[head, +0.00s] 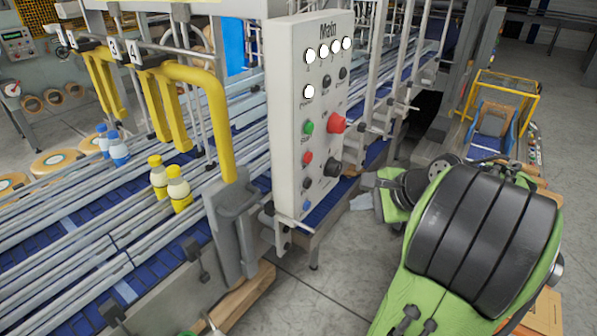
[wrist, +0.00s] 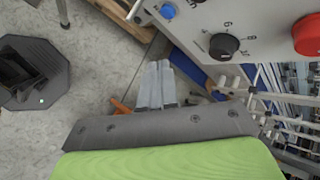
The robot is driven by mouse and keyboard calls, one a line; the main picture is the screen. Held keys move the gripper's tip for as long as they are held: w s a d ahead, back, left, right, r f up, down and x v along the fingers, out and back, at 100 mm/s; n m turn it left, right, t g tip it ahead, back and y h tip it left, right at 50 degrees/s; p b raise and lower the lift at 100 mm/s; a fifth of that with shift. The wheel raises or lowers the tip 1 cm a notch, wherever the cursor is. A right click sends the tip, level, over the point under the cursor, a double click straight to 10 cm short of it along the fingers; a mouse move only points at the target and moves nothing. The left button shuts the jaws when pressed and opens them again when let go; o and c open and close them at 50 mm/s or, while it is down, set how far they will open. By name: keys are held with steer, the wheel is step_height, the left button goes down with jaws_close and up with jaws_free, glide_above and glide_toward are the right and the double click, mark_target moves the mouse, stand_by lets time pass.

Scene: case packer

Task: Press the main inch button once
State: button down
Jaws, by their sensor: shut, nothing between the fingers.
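The grey panel marked "Main" (head: 285,55) stands in the middle of the head view. Its left column has a green button (head: 308,128), a red button (head: 307,158), a black button (head: 306,183) and a blue button (head: 306,205). The small labels are too blurred to tell which one is inch. In the wrist view the blue button (wrist: 168,11) is at the top, with a black rotary knob (wrist: 223,46) to its right. My gripper (wrist: 157,82) is shut and empty, below the panel's lower edge in that view and apart from the buttons. My gripper (head: 360,202) is right of the panel in the head view.
A large red mushroom button (head: 337,123) sticks out of the panel above the black knob (head: 333,168). Blue conveyors with rails and bottles (head: 178,188) lie to the left. A yellow-framed cart (head: 500,85) stands at the right. Grey floor is open in front of the panel.

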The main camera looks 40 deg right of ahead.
mark_target(307, 183)
steer(key=shift+d+f, duration=0.1)
steer(key=shift+d, duration=0.2)
steer(key=w+a+b, duration=0.2)
steer(key=w+a, duration=0.1)
steer(key=w, duration=0.5)
steer(key=shift+w+a, duration=0.1)
steer(key=shift+w, duration=0.1)
stand_by(1.9)
steer(key=shift+w+a+p, duration=0.1)
steer(key=shift+w+p, duration=0.2)
